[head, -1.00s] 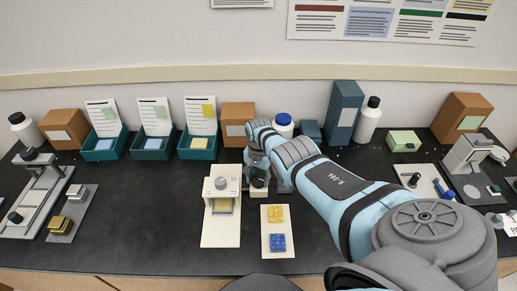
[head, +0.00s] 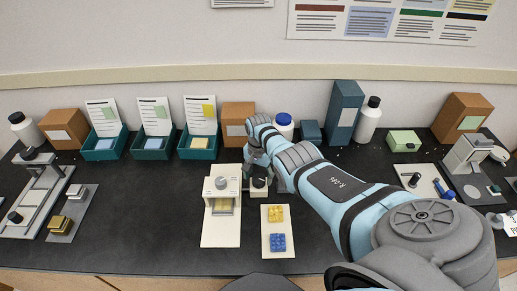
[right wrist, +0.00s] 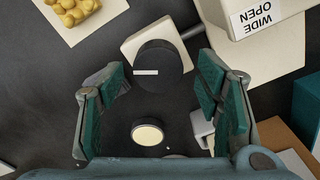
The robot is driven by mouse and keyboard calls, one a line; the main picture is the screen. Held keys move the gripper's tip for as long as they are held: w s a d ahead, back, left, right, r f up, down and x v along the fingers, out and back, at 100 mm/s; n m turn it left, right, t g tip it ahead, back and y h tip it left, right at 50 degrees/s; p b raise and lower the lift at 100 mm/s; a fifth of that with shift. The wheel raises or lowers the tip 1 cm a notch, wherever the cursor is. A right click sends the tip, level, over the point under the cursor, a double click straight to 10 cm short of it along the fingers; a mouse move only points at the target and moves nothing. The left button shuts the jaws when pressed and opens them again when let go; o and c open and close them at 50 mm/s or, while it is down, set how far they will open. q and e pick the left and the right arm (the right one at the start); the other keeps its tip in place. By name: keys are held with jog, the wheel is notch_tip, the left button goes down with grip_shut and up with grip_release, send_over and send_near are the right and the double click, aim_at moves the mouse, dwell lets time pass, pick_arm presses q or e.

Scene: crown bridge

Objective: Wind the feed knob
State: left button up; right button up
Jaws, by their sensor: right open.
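The feed machine (head: 236,228) is a white block on a white base plate, with a grey knob (head: 221,183) on top. A black round knob (head: 259,183) sits on a small white block at its right side. In the right wrist view this black knob (right wrist: 160,66) has a pale line on its face, and a dark shaft runs from its block to the machine. My right gripper (right wrist: 160,80) is open, its teal-padded fingers spread to either side of the knob with visible gaps. In the head view my right gripper (head: 257,165) is partly hidden by its own arm. My left gripper is not in view.
A white plate (head: 278,249) with yellow and blue studded pieces lies right of the machine. Teal trays (head: 198,154), boxes and bottles line the back. A dark-rimmed cream disc (right wrist: 147,133) lies below the knob in the wrist view.

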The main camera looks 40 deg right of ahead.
aim_at(259, 178)
notch_tip(259, 178, up, 11)
jog(key=shift+s+f, duration=0.1)
dwell(0.4)
